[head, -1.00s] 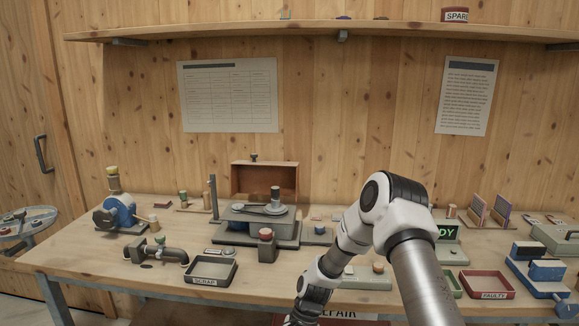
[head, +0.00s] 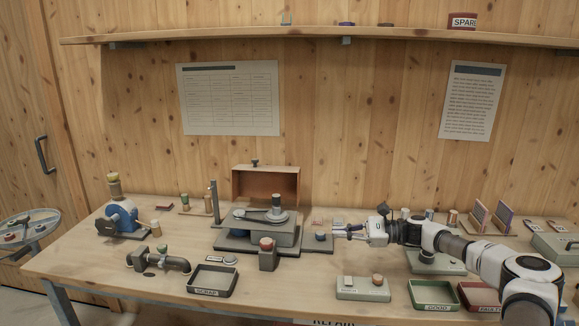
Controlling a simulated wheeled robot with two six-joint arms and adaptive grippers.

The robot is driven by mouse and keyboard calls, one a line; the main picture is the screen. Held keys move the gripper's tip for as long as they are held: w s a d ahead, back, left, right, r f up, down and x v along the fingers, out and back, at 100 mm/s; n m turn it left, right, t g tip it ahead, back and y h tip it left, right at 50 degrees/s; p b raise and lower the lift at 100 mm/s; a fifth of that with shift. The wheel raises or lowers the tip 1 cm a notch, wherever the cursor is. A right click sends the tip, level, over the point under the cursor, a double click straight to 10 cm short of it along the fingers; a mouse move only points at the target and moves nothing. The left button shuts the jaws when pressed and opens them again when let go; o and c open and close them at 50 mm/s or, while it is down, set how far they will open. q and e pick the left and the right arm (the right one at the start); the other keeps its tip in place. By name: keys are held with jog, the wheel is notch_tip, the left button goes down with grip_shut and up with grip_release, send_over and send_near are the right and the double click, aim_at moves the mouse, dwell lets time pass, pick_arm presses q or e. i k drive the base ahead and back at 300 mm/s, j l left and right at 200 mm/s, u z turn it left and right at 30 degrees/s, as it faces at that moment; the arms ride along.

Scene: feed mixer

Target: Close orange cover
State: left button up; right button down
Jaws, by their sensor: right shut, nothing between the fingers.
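The orange cover (head: 266,186) is a brown-orange, box-like lid with a dark knob (head: 255,163) on top. It stands raised at the back of the grey mixer unit (head: 258,233), its hollow inside facing me. A lever and a round post show on top of the unit in front of it. My right gripper (head: 336,231) is shut and empty, just right of the unit and lower than the cover, pointing left. It is apart from the cover. My left gripper is out of view.
A dark upright post (head: 214,201) stands at the unit's left. A red-topped block (head: 267,253) stands in front. The scrap tray (head: 212,281), a button box (head: 363,288) and the good tray (head: 436,295) line the front. A shelf (head: 320,38) runs above.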

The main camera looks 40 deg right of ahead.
aim_at(255, 180)
jog(key=i+l, duration=0.2)
jog(key=l, duration=0.2)
jog(key=i+l, duration=0.45)
jog(key=l, duration=0.3)
jog(key=i+l, duration=0.2)
jog(key=l, duration=0.2)
